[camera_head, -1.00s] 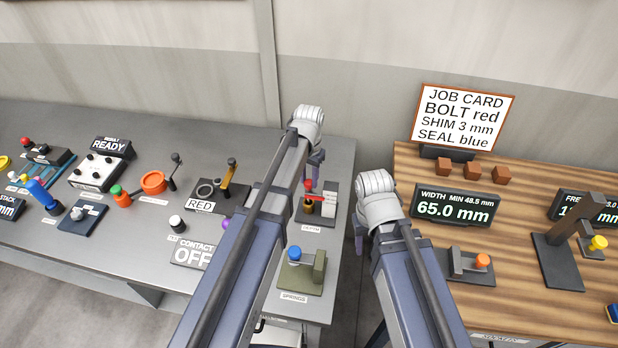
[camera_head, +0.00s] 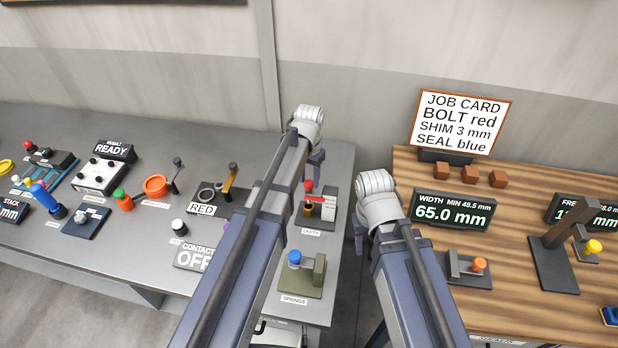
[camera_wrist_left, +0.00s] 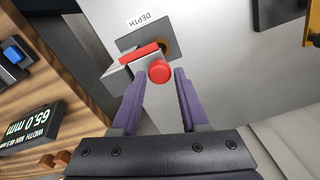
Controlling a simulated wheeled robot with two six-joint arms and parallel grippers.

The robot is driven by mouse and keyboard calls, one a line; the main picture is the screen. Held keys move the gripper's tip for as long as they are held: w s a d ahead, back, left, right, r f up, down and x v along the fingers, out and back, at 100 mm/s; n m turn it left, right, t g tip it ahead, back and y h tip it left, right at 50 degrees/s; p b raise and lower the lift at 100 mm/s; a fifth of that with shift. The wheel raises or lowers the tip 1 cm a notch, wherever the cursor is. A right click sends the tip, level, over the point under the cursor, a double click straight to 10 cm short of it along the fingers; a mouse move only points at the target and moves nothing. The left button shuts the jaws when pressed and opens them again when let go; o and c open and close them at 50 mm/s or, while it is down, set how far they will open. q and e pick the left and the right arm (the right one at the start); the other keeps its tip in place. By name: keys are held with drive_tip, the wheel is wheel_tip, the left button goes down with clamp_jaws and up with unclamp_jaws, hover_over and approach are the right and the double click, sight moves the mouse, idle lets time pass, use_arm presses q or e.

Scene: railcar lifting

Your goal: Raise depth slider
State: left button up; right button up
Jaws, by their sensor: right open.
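The depth slider has a red knob (camera_head: 308,185) and a red pointer by a white scale plate, on a dark base at the right end of the grey bench. In the left wrist view its round red knob (camera_wrist_left: 160,71) shows beside the label DEPTH. My left gripper (camera_head: 317,168) is just behind the slider in the head view. In the wrist view its purple fingers (camera_wrist_left: 158,82) are apart, one on each side of the knob, with gaps visible. My right gripper (camera_head: 358,240) hangs over the gap between bench and wooden table, mostly hidden by its own arm.
The blue-knobbed SPRINGS fixture (camera_head: 318,275) stands in front of the slider. A brass-coloured lever (camera_head: 230,177) and the RED sign are to the left. The wooden table holds a 65.0 mm display (camera_head: 452,210) and the job card (camera_head: 461,121).

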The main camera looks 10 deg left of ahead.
use_arm(q)
drive_tip(key=o, duration=0.3)
drive_tip(key=shift+r, duration=0.1)
wheel_tip(320, 180, up, 8)
drive_tip(key=p, duration=0.8)
drive_tip(key=shift+f, duration=0.2)
drive_tip(key=shift+s+f, duration=0.1)
